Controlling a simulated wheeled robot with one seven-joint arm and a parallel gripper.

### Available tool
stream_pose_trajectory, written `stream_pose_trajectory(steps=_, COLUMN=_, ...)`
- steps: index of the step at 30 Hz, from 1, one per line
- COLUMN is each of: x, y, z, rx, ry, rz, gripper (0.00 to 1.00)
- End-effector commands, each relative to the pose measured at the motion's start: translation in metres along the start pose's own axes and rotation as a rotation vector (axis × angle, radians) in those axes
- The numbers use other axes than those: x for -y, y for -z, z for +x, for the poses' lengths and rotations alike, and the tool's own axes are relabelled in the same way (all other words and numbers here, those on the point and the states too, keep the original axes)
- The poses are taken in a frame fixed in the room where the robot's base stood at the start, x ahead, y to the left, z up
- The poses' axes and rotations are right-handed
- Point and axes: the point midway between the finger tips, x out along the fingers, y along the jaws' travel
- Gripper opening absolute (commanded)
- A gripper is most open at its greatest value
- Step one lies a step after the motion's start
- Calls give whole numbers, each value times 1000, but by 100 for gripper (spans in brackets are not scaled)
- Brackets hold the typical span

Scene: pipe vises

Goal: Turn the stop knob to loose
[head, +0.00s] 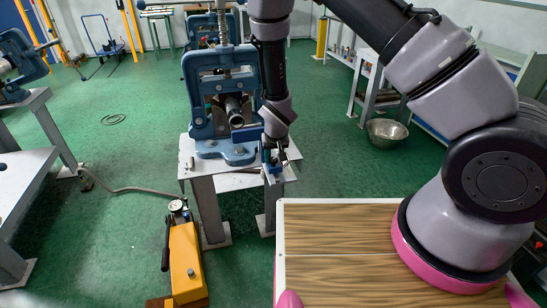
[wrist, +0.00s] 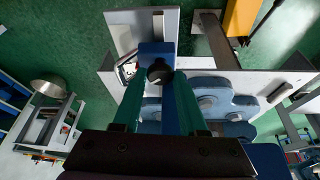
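The blue pipe vise (head: 212,110) stands on a grey steel stand, with a pipe end (head: 233,108) showing in its opening. The stop is a blue block (wrist: 158,50) beside the vise, at the stand's edge. Its dark round knob (wrist: 159,71) shows in the wrist view, between the tips of my gripper (wrist: 160,78). The teal fingers are apart, one on each side of the knob, and I see no clear contact. In the head view my gripper (head: 272,156) points down at the stand's right side, and the knob is hard to make out.
A yellow hydraulic pump (head: 185,262) with a gauge stands on the floor at the left of the stand. A wooden-topped surface (head: 340,245) lies in front. A metal bowl (head: 386,132) sits on the floor at right.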

Motion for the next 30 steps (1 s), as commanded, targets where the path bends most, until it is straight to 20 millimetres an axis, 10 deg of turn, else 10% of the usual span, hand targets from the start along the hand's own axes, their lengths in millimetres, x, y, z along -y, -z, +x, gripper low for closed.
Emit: stream_pose_trajectory(steps=30, x=-6, y=3, z=0, rx=-2, ry=234, rz=-558, gripper=0)
